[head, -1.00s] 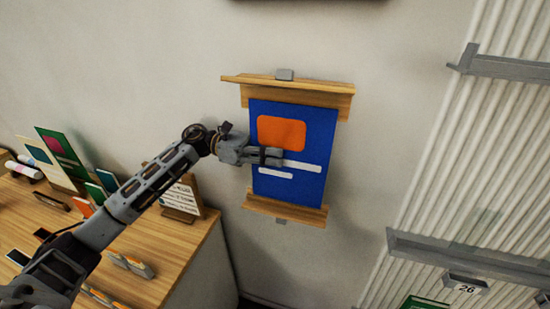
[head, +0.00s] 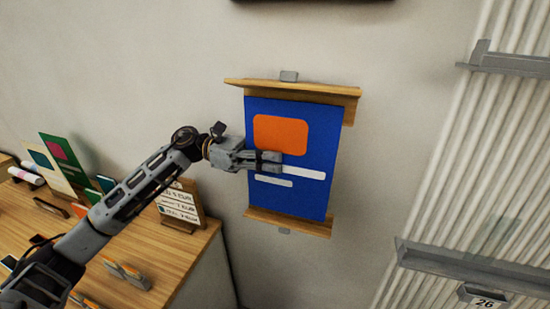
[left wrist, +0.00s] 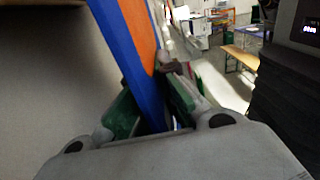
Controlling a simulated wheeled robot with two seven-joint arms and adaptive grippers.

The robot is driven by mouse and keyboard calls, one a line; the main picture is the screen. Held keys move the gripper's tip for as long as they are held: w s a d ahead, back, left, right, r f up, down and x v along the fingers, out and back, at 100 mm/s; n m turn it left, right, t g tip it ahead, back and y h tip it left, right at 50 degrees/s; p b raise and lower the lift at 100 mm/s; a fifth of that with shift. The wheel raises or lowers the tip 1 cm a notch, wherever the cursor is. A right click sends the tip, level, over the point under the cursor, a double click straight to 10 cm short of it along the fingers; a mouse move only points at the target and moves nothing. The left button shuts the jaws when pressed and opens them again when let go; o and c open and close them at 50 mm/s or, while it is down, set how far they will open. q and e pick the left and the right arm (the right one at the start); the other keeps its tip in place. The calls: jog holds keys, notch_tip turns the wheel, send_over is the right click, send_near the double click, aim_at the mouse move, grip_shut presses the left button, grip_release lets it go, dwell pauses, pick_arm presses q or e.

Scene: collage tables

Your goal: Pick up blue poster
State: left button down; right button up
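The blue poster (head: 315,130) has an orange block and white bars. In the head view it stands upright at the wall, between a top wooden rail (head: 300,89) and a bottom wooden rail (head: 290,222). My left gripper (head: 268,161) is at the poster's left edge, one finger across its front. In the left wrist view the poster (left wrist: 128,55) passes edge-on between the green-padded fingers (left wrist: 152,105), which look closed on it. The far finger is hidden behind the poster in the head view. My right gripper is not in view.
A wooden table (head: 150,250) at the left holds a white lettered card (head: 180,207), a green card (head: 62,160) and other small items. A ribbed panel with grey ledges (head: 470,262) is at the right. The wall around the poster is bare.

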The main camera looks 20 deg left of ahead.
pick_arm(q)
jog(key=s+b, duration=0.5)
jog(key=s, duration=0.9)
jog(key=shift+a, duration=0.25)
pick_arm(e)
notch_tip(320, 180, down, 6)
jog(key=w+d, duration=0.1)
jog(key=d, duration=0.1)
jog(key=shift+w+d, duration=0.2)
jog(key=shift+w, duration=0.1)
pick_arm(q)
jog(key=shift+s, duration=0.1)
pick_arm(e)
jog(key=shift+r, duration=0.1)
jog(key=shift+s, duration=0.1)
